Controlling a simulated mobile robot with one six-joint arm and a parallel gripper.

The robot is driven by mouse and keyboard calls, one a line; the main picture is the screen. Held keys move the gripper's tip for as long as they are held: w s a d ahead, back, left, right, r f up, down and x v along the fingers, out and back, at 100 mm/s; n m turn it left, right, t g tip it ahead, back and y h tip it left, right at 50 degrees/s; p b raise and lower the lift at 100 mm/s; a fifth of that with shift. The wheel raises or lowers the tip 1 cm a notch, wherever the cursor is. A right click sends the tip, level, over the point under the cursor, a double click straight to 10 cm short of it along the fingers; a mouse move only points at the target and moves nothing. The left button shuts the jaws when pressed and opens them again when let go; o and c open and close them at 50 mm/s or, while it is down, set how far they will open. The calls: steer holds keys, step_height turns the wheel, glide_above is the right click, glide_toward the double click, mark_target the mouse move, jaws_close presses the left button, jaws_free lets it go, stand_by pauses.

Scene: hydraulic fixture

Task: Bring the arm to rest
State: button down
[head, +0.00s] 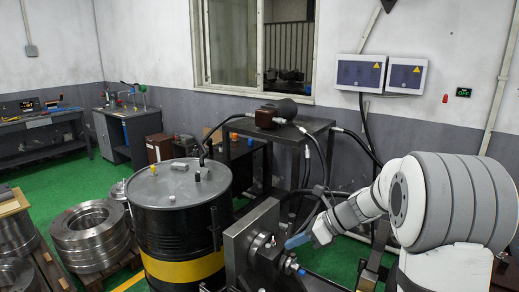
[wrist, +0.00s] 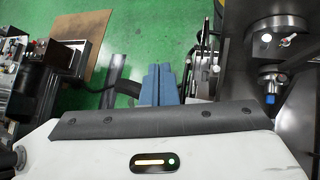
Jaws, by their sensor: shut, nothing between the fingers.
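My gripper (head: 290,243) has blue fingers and is at the end of my white and grey arm, at the lower right in the head view. The fingers point left, close to the dark grey hydraulic fixture (head: 238,250) with its round fitting. In the wrist view my gripper (wrist: 158,70) shows its two blue fingers side by side, closed together with nothing between them. Green floor shows beyond their tips. The fixture's dark metal (wrist: 240,65) is to the right of the fingers in that view. I cannot tell the exact gap between the fingers and the fixture.
A black drum (head: 180,220) with a yellow band stands left of the fixture. A dark table (head: 285,125) with a pump and hoses is behind. Steel rings (head: 90,228) lie at left. Hoses hang near my arm. Green floor (head: 60,172) is open at back left.

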steer(key=s+d+r+n+h, duration=0.1)
steer(key=s+n+h, duration=0.4)
steer(key=s+n, duration=0.7)
steer(key=s+d+r+n+t+h, duration=0.1)
steer(key=s+d+n+h, duration=0.3)
steer(key=s+n, duration=0.7)
steer(key=shift+s+d+r+n+t+h, duration=0.2)
steer(key=shift+s+r+n+t+h, duration=0.3)
steer(key=shift+s, duration=0.75)
